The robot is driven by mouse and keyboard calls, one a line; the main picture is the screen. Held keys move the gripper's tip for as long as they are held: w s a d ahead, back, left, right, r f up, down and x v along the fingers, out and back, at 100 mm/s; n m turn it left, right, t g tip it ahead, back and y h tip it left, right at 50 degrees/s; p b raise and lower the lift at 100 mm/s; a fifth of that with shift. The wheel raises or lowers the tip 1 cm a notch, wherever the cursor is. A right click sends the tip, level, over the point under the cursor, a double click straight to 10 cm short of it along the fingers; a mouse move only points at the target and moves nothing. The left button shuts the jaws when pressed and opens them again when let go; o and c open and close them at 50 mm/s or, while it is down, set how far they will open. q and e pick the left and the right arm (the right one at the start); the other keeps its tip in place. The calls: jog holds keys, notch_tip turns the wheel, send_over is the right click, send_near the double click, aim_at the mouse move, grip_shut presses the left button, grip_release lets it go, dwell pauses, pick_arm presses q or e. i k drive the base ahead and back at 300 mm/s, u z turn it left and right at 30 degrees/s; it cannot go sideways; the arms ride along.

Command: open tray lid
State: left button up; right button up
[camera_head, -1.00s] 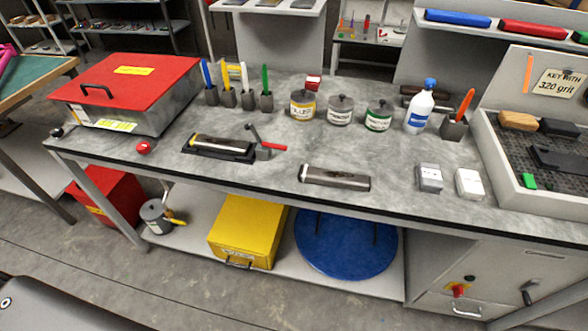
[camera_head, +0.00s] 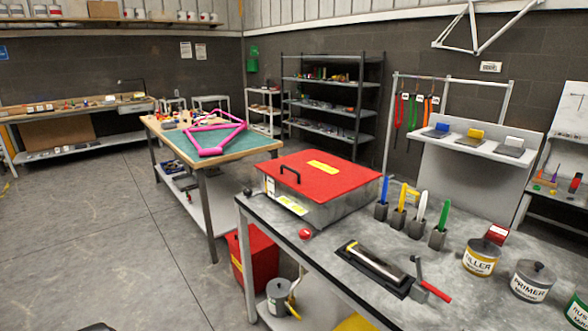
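The tray is a grey metal box (camera_head: 322,214) with a flat red lid (camera_head: 335,178), on the far left corner of the grey workbench. The lid is shut. It has a black handle (camera_head: 289,172) at its left edge and a yellow label on top. Another yellow label is on the box's front side.
A red knob (camera_head: 305,234) sits by the bench's front edge. Several coloured tools in grey holders (camera_head: 398,217) stand right of the box. A black clamp fixture (camera_head: 376,267) lies in front. A green-topped table (camera_head: 208,146) with a pink frame stands behind, left. Floor at left is clear.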

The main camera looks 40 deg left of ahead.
aim_at(321, 176)
jog(key=u, duration=2.6)
jog(key=i, duration=2.3)
jog(key=z, duration=3.2)
jog(key=i, duration=0.1)
jog(key=z, duration=0.4)
